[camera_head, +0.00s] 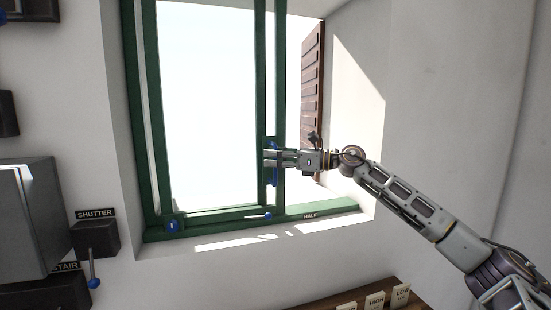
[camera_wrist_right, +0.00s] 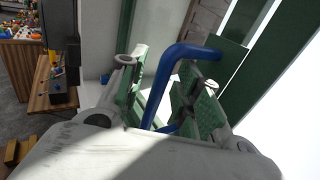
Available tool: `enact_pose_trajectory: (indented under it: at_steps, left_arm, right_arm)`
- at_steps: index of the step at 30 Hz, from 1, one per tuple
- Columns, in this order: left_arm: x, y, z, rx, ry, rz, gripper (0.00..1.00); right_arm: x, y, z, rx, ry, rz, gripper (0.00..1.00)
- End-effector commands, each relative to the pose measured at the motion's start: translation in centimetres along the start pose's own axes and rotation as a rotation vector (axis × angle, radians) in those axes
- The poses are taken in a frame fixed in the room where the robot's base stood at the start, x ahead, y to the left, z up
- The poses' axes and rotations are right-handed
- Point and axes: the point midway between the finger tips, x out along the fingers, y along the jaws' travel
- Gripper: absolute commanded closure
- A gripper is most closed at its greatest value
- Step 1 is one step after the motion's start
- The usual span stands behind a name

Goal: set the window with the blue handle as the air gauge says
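A green-framed window (camera_head: 152,120) fills the middle of the head view. Its sash has an upright green stile (camera_head: 261,70) with a blue handle (camera_head: 275,179). My right gripper (camera_head: 268,158) is at this handle, reaching in from the right. In the right wrist view, the bent blue handle (camera_wrist_right: 165,80) passes between the two finger pads of my right gripper (camera_wrist_right: 160,92). The pads stand apart with a gap around the bar, so the gripper looks open. A label reading HALF (camera_head: 310,216) is on the lower frame. No air gauge can be made out. My left gripper is not in view.
A SHUTTER box (camera_head: 95,238) with a blue lever (camera_head: 94,283) is at lower left. Cards reading HIGH (camera_head: 376,300) and LOW (camera_head: 402,295) stand on a wooden surface below. A brown shutter (camera_head: 312,90) is outside.

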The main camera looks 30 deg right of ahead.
Motion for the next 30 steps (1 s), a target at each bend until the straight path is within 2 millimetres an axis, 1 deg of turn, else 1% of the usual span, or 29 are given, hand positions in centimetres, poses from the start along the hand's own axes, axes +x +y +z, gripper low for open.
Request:
enact_pose_trajectory:
  at_steps: [2, 11, 30]
  left_arm:
    - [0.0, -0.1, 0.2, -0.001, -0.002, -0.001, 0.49]
    - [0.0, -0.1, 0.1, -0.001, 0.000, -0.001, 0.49]
    - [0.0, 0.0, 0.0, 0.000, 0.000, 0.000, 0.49]
  right_arm:
    - [0.0, 0.0, 0.0, 0.000, 0.000, -0.001, 0.67]
    - [-0.6, -0.1, -0.1, 0.002, 0.000, -0.002, 0.67]
    - [-3.3, -0.1, -0.2, 0.002, 0.001, -0.003, 0.67]
